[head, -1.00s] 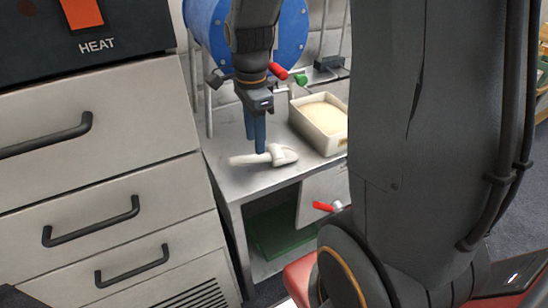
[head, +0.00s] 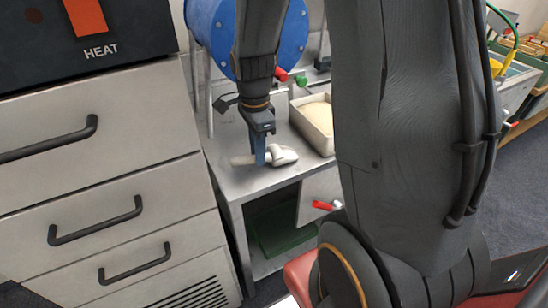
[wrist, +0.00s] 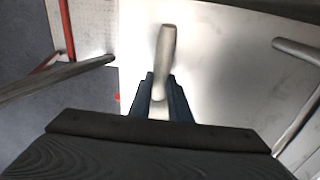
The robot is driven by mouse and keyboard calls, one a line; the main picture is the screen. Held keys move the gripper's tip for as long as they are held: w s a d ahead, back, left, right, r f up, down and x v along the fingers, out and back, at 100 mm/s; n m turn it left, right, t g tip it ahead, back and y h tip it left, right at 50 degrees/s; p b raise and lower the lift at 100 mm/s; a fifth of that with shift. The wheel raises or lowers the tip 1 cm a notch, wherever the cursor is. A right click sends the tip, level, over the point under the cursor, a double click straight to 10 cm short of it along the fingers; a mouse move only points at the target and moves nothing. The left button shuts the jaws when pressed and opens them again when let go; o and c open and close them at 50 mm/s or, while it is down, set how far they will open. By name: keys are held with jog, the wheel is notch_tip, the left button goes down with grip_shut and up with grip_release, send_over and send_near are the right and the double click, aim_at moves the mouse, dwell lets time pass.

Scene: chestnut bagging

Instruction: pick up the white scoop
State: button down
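The white scoop (head: 284,157) lies on the metal counter in the head view, its handle pointing left. My gripper (head: 260,161) points down over it, with the blue fingers at the handle near the bowl. In the wrist view the scoop's pale handle (wrist: 165,48) stretches ahead from between the two blue fingers of my gripper (wrist: 160,82). The fingers stand apart, one on each side of it. Whether they press on the handle cannot be told. The bowl is mostly hidden in the wrist view by my gripper.
A cream tub of pale grains (head: 313,121) stands behind the scoop, right of my gripper. A blue drum (head: 215,30) is behind. A drawer cabinet (head: 100,170) stands left of the counter (head: 232,183). The counter's front edge is close to the scoop.

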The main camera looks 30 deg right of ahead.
jog(key=shift+r, duration=0.1)
notch_tip(320, 180, up, 18)
jog(key=b, duration=0.2)
dwell(0.5)
dwell(0.5)
